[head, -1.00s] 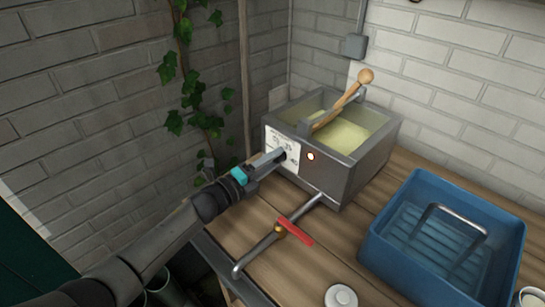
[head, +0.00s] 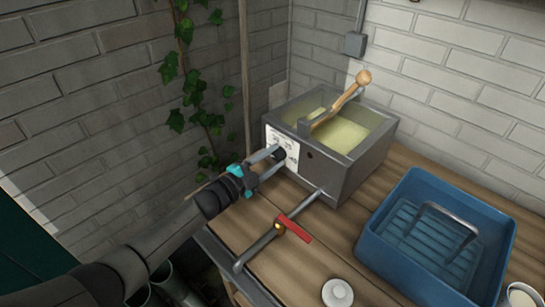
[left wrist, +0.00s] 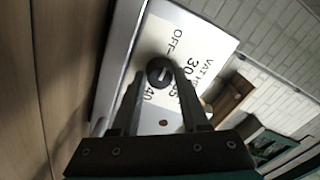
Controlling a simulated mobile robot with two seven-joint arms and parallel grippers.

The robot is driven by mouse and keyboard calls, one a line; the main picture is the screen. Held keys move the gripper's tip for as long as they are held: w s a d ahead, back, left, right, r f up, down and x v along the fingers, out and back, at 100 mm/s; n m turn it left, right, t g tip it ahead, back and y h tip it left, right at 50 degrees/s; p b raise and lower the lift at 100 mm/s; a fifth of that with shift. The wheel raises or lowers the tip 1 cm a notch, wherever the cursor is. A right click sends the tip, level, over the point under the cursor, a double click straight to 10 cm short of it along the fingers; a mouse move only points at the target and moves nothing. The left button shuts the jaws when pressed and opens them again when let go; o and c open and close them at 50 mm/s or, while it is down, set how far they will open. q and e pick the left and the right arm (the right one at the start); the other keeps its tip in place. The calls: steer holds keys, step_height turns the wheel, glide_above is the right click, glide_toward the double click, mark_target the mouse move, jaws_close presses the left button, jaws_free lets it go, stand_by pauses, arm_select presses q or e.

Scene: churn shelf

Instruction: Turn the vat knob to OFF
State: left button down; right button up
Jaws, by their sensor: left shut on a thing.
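The vat (head: 345,172) is a grey metal box holding pale yellow contents, with a white dial plate (head: 292,146) on its front left. The black vat knob (head: 280,155) sits on this plate. My left gripper (head: 273,159) is shut on the knob, one finger on each side. In the left wrist view the knob (left wrist: 159,72) shows a short pale mark between the fingers (left wrist: 160,84). The plate there (left wrist: 187,45) reads OFF, 30, 35 and 40; which label the mark meets I cannot tell. A small indicator (head: 308,155) on the vat is dark. My right gripper is out of view.
A wooden-handled paddle (head: 342,101) leans in the vat. A pipe with a red valve lever (head: 294,229) runs from the vat's front. A blue tray (head: 375,243) stands at right on the wooden table. A white round lid (head: 338,293) lies near the front.

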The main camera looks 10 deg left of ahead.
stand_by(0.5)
arm_select(q)
steer(key=shift+c, duration=2.1)
jaws_free()
steer(key=p+v, duration=0.2)
steer(key=v, duration=1.3)
steer(key=shift+s+a, duration=0.1)
